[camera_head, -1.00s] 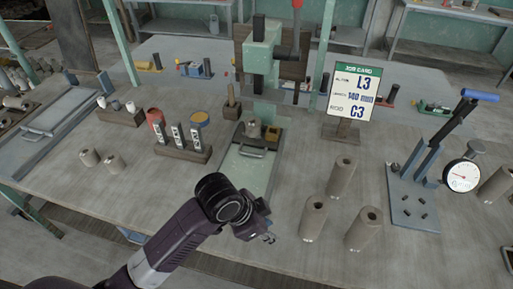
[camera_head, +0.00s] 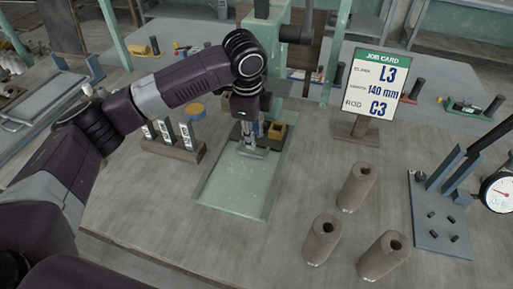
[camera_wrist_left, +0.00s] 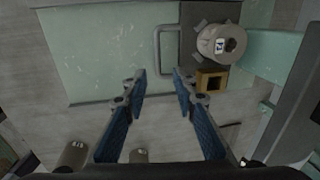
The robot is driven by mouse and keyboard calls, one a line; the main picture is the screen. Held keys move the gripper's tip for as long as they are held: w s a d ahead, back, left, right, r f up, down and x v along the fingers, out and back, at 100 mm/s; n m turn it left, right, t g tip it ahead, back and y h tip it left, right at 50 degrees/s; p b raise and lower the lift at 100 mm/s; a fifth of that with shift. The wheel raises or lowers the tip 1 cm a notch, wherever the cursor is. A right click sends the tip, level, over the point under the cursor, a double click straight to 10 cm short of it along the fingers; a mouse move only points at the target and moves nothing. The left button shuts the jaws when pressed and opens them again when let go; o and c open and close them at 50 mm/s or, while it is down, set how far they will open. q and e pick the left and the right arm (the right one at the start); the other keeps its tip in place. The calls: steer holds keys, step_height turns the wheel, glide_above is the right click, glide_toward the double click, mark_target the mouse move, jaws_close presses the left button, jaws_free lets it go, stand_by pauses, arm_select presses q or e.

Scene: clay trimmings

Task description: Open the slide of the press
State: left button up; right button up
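The green press (camera_head: 265,35) stands at the back middle, with its pale green bed plate (camera_head: 238,182) running toward me. Its slide is a dark plate (camera_wrist_left: 190,62) with a wire handle (camera_head: 252,153) on its near edge. My left gripper (camera_head: 250,143) points down at the handle. In the left wrist view the gripper (camera_wrist_left: 160,85) is open, the handle (camera_wrist_left: 160,50) just ahead of and between its fingertips. I cannot tell whether they touch. My right gripper is not in view.
A job card (camera_head: 377,85) on a stand is right of the press. Several clay-coloured cylinders (camera_head: 357,187) stand front right, beside a lever press with a gauge (camera_head: 500,193). A wooden rack (camera_head: 172,149) is at left. The table before the bed is clear.

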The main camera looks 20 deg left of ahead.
mark_target(255, 154)
arm_select(q)
steer(key=f, duration=0.5)
steer(key=w+f, duration=0.1)
steer(key=f, duration=0.1)
steer(key=shift+d+f+p, duration=0.1)
steer(key=shift+f+p, duration=0.15)
steer(key=shift+p, duration=0.15)
steer(key=shift+c, duration=0.6)
jaws_close()
